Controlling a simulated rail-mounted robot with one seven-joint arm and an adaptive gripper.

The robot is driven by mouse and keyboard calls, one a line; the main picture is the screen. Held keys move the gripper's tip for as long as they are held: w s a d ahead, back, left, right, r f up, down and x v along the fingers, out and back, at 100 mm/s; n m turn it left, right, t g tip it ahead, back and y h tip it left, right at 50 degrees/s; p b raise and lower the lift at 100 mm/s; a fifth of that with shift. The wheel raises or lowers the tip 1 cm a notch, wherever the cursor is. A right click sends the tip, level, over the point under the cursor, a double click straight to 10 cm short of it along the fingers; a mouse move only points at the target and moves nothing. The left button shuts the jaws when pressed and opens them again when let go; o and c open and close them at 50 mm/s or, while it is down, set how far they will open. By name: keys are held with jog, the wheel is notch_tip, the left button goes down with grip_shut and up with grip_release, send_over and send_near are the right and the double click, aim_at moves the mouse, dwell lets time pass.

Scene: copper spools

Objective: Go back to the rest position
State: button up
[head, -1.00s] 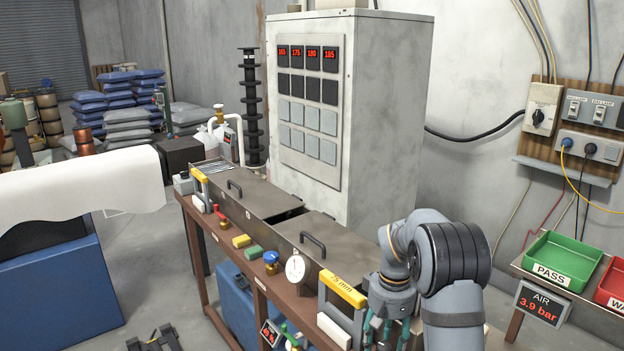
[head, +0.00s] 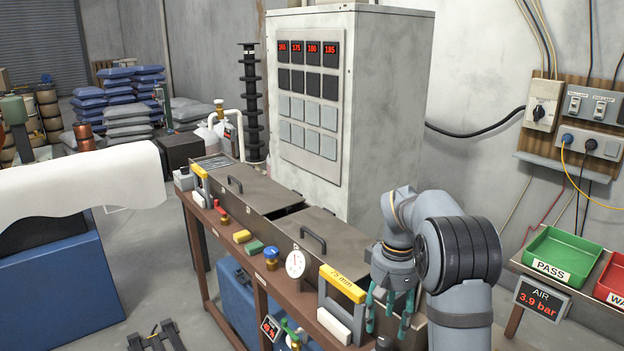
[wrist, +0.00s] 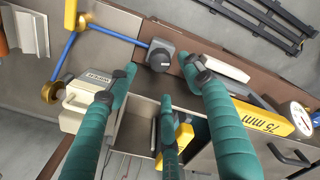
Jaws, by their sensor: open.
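My gripper (head: 388,322) hangs over the right end of the brown bench in the head view, teal fingers pointing down and spread apart. In the wrist view my gripper (wrist: 160,82) shows three teal fingers with nothing held between them. Below them is an open-topped metal compartment (wrist: 198,128) with a yellow-and-grey item (wrist: 184,134) inside, partly hidden by a finger. A dark round-ended fitting (wrist: 159,58) on a blue hose lies just beyond the fingertips.
A yellow 75 mm gauge (head: 343,284) stands close left of my gripper, beside a dial (head: 295,263). Lidded troughs (head: 262,192) run along the bench before a tall cabinet (head: 392,110). A green PASS tray (head: 566,252) is at right. Space above the bench end is clear.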

aim_at(385, 341)
notch_tip(385, 341, up, 5)
notch_tip(385, 341, down, 11)
jog(key=shift+s+f, duration=0.1)
jog(key=shift+f, duration=0.05)
jog(key=shift+n+p, duration=0.7)
jog(key=shift+n, duration=0.4)
jog(key=n+p, duration=0.1)
jog(key=n, duration=0.3)
jog(key=shift+p, duration=0.35)
jog(key=n+p, duration=0.2)
jog(key=n, duration=0.3)
jog(key=shift+n, duration=0.3)
jog(key=n+p, duration=0.2)
jog(key=n, duration=0.3)
jog(key=shift+p, duration=0.35)
jog(key=n+p, duration=0.2)
jog(key=n, duration=0.3)
jog(key=shift+f+n, duration=0.15)
jog(key=shift+n, duration=0.15)
